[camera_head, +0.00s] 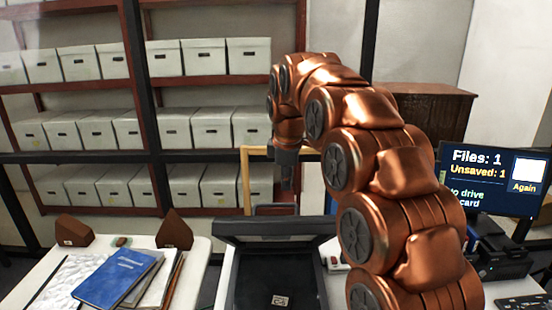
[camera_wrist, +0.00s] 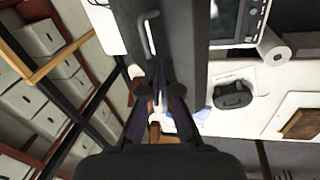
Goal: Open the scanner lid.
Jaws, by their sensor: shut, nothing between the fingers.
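The scanner (camera_head: 240,285) is a dark box at the bottom centre of the head view, with a small pale square marking inside it. Its lid (camera_head: 233,232) appears raised at the far side, with a light strip on the face towards me.
A left table (camera_head: 200,262) holds a blue book (camera_head: 115,277), papers and brown wedges. A screen (camera_head: 494,178) at right reads "Files: 1, Unsaved: 1". Shelves of white boxes (camera_head: 205,55) stand behind. A wooden frame (camera_head: 246,180) is behind my gripper.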

